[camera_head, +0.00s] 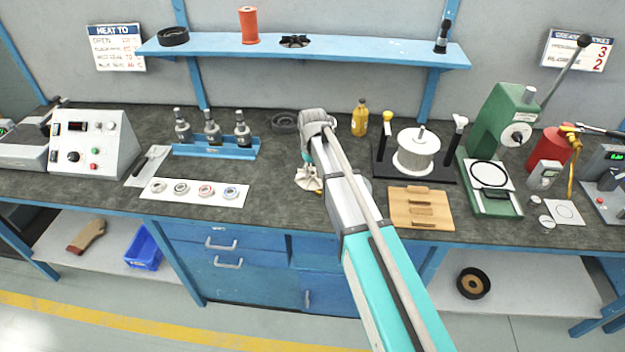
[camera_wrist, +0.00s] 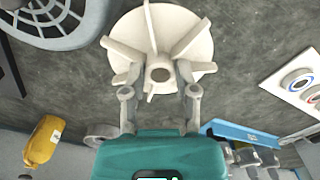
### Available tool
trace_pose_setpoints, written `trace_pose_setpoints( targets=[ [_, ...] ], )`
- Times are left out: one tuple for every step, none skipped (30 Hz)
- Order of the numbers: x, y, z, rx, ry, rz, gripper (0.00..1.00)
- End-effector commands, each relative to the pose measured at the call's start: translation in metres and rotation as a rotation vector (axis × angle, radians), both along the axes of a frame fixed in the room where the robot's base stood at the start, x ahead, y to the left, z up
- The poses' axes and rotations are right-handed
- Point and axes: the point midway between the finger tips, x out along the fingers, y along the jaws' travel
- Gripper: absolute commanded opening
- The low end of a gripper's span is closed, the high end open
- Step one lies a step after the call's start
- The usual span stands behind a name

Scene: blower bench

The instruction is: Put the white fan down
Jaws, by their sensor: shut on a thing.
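The white fan (camera_wrist: 160,45) is an off-white bladed wheel with a round hub and a dark centre hole. My gripper (camera_wrist: 158,82) is shut on it, with a grey finger on either side of the hub. In the head view the fan (camera_head: 307,178) shows just left of my arm, over the middle of the bench; my wrist and arm hide the rest of it and most of the gripper. I cannot tell whether the fan touches the bench top (camera_head: 275,165).
A round grey grille (camera_wrist: 40,18) lies close to the fan in the wrist view. A yellow bottle (camera_head: 360,118) and a dark ring (camera_head: 285,121) are behind. A blue rack (camera_head: 217,149) and washer card (camera_head: 195,191) are left; a wooden block (camera_head: 421,222) is right. Bare bench lies left of the fan.

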Motion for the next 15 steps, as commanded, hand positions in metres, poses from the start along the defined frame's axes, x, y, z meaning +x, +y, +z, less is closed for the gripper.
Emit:
trace_pose_setpoints(
  targets=[
    [0.002,0.002,-0.006,0.0,0.0,0.001,0.0],
    [0.004,0.004,-0.008,0.0,0.0,0.001,0.0],
    [0.005,0.006,-0.011,0.0,0.0,0.001,0.0],
    [0.004,0.005,-0.014,0.0,0.0,0.001,0.0],
    [0.004,0.004,-0.017,0.0,0.0,0.001,0.0],
    [0.003,0.004,-0.02,0.0,0.0,0.0,0.0],
    [0.003,0.004,-0.023,0.0,0.0,0.0,0.0],
    [0.003,0.004,-0.026,0.0,0.0,0.0,0.0],
    [0.003,0.004,-0.029,0.0,0.0,0.0,0.0],
    [0.003,0.004,-0.031,0.0,0.0,0.0,0.0],
    [0.003,0.004,-0.033,0.0,0.0,0.0,0.0],
    [0.003,0.004,-0.034,0.0,0.0,0.0,0.0],
    [0.003,0.004,-0.036,0.0,0.0,0.0,0.0],
    [0.003,0.004,-0.036,0.0,0.0,0.0,0.0],
    [0.003,0.004,-0.037,0.0,0.0,0.0,0.0]
  ],
)
